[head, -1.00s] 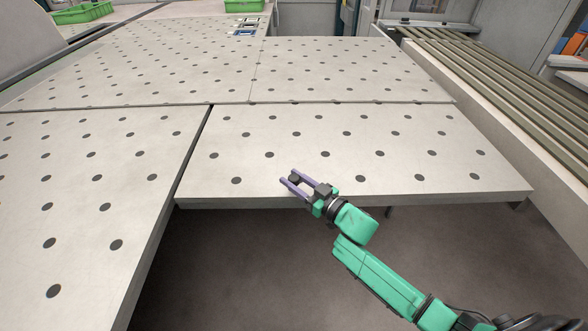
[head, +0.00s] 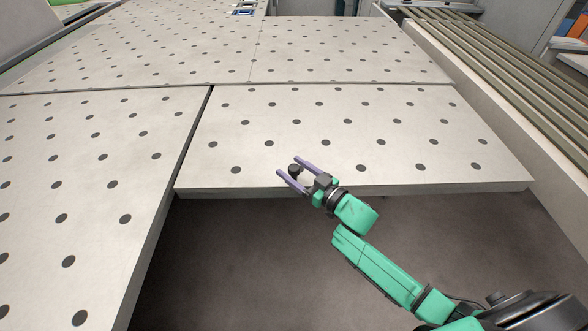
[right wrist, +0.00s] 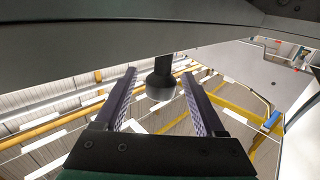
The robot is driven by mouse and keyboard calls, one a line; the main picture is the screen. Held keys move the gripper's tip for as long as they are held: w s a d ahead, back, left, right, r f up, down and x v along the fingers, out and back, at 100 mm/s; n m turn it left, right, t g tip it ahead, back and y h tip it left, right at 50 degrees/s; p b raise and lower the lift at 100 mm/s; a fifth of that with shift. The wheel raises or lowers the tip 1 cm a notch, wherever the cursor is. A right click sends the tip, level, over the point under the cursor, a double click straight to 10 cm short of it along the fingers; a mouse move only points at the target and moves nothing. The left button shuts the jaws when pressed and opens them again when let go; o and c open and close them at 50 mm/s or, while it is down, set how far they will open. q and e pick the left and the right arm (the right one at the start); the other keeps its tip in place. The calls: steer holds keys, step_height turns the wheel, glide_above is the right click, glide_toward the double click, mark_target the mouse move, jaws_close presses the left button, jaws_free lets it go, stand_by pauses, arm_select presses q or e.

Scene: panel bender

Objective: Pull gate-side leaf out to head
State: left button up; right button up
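A pale leaf with black dots (head: 390,150) is the right front panel of the table. Its front edge hangs over dark floor. My right gripper (head: 289,166) is at that front edge, its two purple fingers spread apart. A dark knob (head: 294,170) stands between the fingers. In the right wrist view the knob (right wrist: 160,84) hangs between the two fingers (right wrist: 158,92), with a gap visible on each side. Whether the knob is fixed to the leaf is hidden. My left gripper is not in view.
Another dotted panel (head: 80,150) lies to the left, split from the leaf by a narrow dark gap. A larger dotted table (head: 330,50) is behind. A slatted roller conveyor (head: 500,60) runs along the right. Open floor (head: 260,270) lies in front.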

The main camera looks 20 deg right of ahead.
steer(key=b+v, duration=0.2)
steer(key=v, duration=1.2)
steer(key=shift+s, duration=0.25)
steer(key=shift+d, duration=0.15)
